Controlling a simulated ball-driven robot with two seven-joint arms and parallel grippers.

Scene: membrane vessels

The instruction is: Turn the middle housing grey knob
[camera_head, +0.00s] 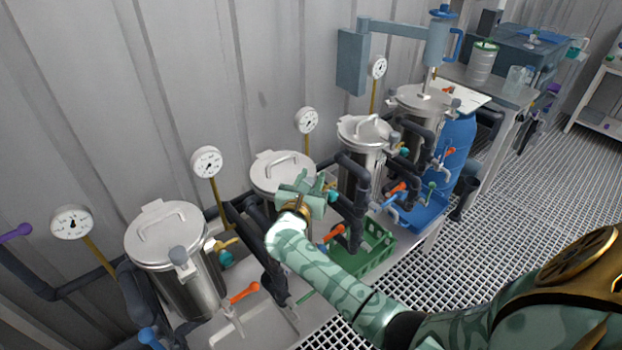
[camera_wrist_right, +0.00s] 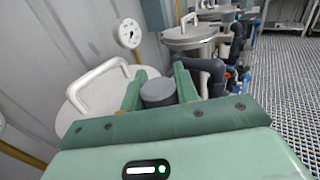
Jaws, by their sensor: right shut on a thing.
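Several steel housings with white handled lids stand in a row along the wall. My right gripper (camera_head: 303,188) is at the front side of the second housing from the left (camera_head: 275,168). In the right wrist view, its two green fingers (camera_wrist_right: 160,84) are shut on a grey round knob (camera_wrist_right: 158,94), one finger on each side. The second housing's white lid and handle (camera_wrist_right: 98,80) show just left of the fingers. In the head view my gripper hides this knob. My left gripper is not in view.
Round gauges (camera_head: 206,162) on yellow stems stand behind the housings. Dark pipes (camera_head: 355,190) and orange-handled valves (camera_head: 243,292) crowd the front. A green crate (camera_head: 378,245) sits below my right forearm. A blue barrel (camera_head: 457,150) stands farther right. The grated floor (camera_head: 480,240) is mostly clear.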

